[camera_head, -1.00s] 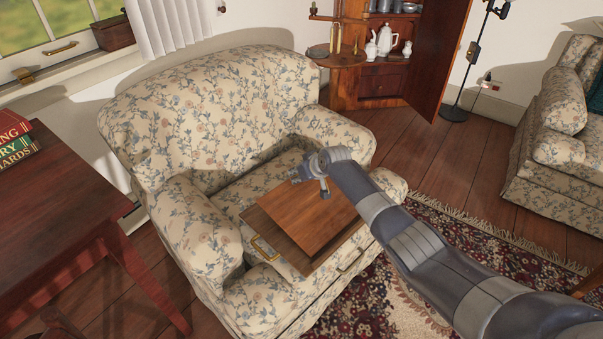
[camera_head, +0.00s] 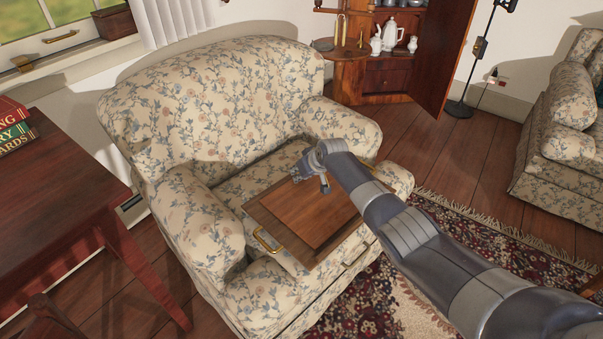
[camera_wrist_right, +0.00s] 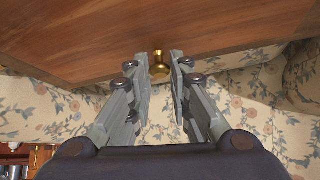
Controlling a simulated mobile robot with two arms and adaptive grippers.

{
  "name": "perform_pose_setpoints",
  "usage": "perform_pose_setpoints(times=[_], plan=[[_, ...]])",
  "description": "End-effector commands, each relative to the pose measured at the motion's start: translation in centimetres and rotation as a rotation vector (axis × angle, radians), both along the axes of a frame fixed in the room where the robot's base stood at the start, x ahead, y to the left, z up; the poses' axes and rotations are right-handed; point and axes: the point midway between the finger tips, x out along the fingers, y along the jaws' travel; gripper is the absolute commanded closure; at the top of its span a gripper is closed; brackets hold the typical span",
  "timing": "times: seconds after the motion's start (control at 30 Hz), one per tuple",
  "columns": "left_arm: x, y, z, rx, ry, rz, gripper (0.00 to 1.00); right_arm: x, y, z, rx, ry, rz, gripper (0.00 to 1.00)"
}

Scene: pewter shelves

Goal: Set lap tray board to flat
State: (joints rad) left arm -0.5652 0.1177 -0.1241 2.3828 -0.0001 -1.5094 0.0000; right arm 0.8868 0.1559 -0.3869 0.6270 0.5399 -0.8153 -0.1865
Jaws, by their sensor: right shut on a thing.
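The lap tray (camera_head: 259,221) rests on the seat of a floral armchair, with a brass handle (camera_head: 267,241) at its near left end. Its wooden board (camera_head: 315,215) lies over the tray frame at a low angle; I cannot tell whether it is fully level. My right gripper (camera_head: 322,183) is at the board's far edge. My left gripper is not in view.
The armchair's arms (camera_head: 205,215) rise on both sides of the tray. A dark red table (camera_head: 60,190) with books stands at the left. A cabinet (camera_head: 385,80) with an open door is behind. A patterned rug (camera_head: 450,230) covers the floor at right.

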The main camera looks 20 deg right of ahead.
Motion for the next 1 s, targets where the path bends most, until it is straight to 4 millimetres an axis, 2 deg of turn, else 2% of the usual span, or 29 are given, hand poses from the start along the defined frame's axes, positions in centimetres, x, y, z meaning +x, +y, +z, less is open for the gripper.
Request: perform_pose_setpoints(times=[0.27, 0.3, 0.4, 0.77, 1.0], plan=[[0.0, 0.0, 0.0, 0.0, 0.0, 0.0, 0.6, 0.1, 0.2, 0.0, 0.002, -0.005, 0.002, 1.0], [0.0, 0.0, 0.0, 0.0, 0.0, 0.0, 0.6, 0.1, 0.2, 0.0, 0.002, -0.005, 0.002, 0.79], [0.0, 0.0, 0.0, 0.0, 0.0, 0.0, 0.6, 0.0, 0.2, -0.1, 0.002, -0.004, 0.002, 0.61], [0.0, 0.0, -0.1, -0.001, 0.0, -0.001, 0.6, -0.1, 0.1, 0.0, 0.001, 0.0, 0.001, 0.61], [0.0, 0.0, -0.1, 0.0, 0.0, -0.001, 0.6, -0.7, -0.2, 1.0, 0.002, -0.003, 0.001, 0.61]])
